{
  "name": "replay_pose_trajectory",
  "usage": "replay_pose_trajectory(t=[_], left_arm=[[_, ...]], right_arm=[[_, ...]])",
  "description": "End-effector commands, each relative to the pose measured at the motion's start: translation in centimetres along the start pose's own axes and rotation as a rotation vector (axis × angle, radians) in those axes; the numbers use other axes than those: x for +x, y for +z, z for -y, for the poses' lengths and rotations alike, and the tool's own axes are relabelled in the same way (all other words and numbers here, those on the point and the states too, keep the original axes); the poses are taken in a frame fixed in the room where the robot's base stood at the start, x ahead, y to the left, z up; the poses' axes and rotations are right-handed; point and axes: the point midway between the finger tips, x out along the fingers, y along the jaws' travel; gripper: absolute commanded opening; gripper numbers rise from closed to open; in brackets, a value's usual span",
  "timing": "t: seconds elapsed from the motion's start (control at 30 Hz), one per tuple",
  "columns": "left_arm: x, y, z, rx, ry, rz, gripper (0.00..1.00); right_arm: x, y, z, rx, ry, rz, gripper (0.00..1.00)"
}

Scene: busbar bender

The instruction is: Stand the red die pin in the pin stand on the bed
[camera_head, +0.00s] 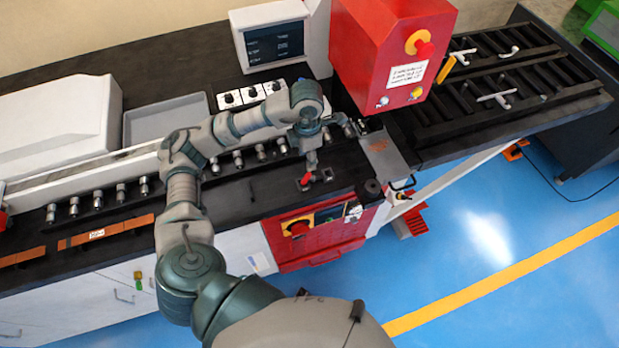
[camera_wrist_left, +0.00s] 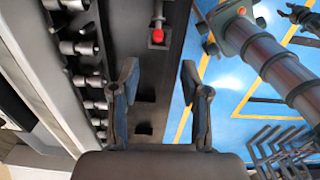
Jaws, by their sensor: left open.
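The red die pin (camera_head: 306,179) is at the front part of the black bed in the head view, just below my left gripper (camera_head: 311,160). In the left wrist view the pin (camera_wrist_left: 157,36) shows a red end and a metallic part, ahead of the fingers. There my left gripper (camera_wrist_left: 158,82) is open, with nothing between its fingers. Dark square openings (camera_wrist_left: 144,130) show in the bed between and below the fingers; I cannot tell which part is the pin stand. How the pin is seated is also unclear. My right gripper does not show clearly.
A row of metal rollers (camera_head: 97,200) runs along the bed behind the gripper. The red machine head (camera_head: 390,50) stands at the back right. Orange bars (camera_head: 105,232) lie along the front left edge. Blue floor (camera_head: 480,240) is open to the right.

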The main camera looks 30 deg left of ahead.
Motion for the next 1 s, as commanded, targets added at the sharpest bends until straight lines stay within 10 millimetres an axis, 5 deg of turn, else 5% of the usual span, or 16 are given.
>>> replay_pose_trajectory(t=[0.13, 0.43, 0.7, 0.97, 1.0], left_arm=[[2.8, 0.0, 0.0, -0.001, -0.003, -0.003, 0.46], [5.4, 0.1, 0.3, 0.0, -0.002, -0.001, 0.46], [9.2, 0.3, 0.5, 0.001, -0.001, 0.0, 0.46], [9.6, 0.2, 0.3, 0.001, -0.001, 0.003, 0.46], [9.6, 0.2, 0.3, 0.001, -0.001, 0.003, 0.36]], right_arm=[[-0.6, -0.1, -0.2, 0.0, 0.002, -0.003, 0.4], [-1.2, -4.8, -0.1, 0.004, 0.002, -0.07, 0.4], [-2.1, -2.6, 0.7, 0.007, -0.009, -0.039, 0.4], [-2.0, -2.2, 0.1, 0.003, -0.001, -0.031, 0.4], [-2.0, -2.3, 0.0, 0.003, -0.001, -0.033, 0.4]])
